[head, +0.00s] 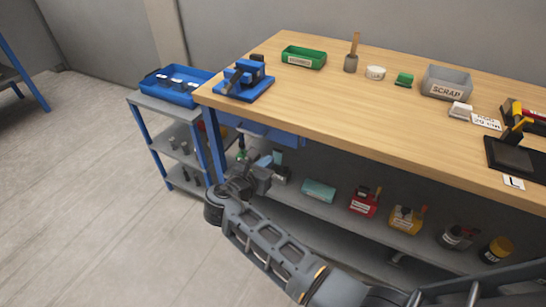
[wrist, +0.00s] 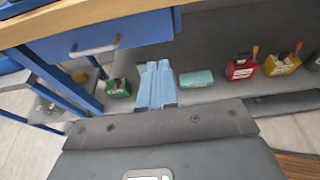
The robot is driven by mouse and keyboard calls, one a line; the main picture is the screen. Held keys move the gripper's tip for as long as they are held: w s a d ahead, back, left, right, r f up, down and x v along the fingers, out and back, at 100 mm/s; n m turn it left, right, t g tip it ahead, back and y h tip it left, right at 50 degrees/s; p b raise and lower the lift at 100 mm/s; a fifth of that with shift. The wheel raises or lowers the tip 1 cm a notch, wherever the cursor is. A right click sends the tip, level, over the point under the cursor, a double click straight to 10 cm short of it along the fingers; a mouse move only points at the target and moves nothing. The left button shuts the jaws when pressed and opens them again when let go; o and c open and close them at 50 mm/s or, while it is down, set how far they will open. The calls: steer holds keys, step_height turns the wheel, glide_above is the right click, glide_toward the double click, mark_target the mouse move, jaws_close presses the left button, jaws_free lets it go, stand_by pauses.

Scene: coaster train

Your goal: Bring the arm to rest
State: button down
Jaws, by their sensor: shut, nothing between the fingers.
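My gripper (head: 270,161) is in front of the workbench, below the level of its top and near its left end. In the wrist view its pale blue fingers (wrist: 156,84) are together, with nothing seen between them. My arm reaches up to it from the bottom right of the head view. The wooden workbench (head: 330,100) stands behind and above the gripper. The gripper looks apart from the bench and its lower shelf, though the exact gap cannot be told.
A blue drawer (wrist: 100,42) hangs under the bench top, near the gripper. The lower shelf holds a teal box (head: 318,190), a red box (head: 364,201) and a yellow box (head: 405,219). A shelf cart with a blue tray (head: 172,95) stands left. Floor (head: 90,190) at left is clear.

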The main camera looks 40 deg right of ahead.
steer(key=shift+s+a+r, duration=0.1)
steer(key=shift+s+a, duration=0.05)
steer(key=shift+a, duration=0.2)
steer(key=s+a+f+m+t+y, duration=0.3)
steer(key=s+f+y, duration=0.2)
steer(key=s+f, duration=0.5)
steer(key=s+a+m+t+y, duration=0.2)
steer(key=s+a+m+y, duration=0.25)
steer(key=s, duration=0.85)
steer(key=s+a+r+m+t+y, duration=0.1)
steer(key=s+r+m, duration=0.3)
steer(key=r, duration=0.4)
steer(key=s+a+r+m+t+y, duration=0.2)
steer(key=s+a+r+m, duration=0.2)
steer(key=s+r, duration=0.3)
steer(key=s+a+r+m+t+y, duration=0.1)
steer(key=s+a+r+m+t, duration=0.1)
steer(key=s+r+m, duration=0.3)
step_height(320, 180, up, 5)
steer(key=shift+s+a+f+m, duration=0.1)
steer(key=shift+s+a+m, duration=0.2)
steer(key=shift+m, duration=0.25)
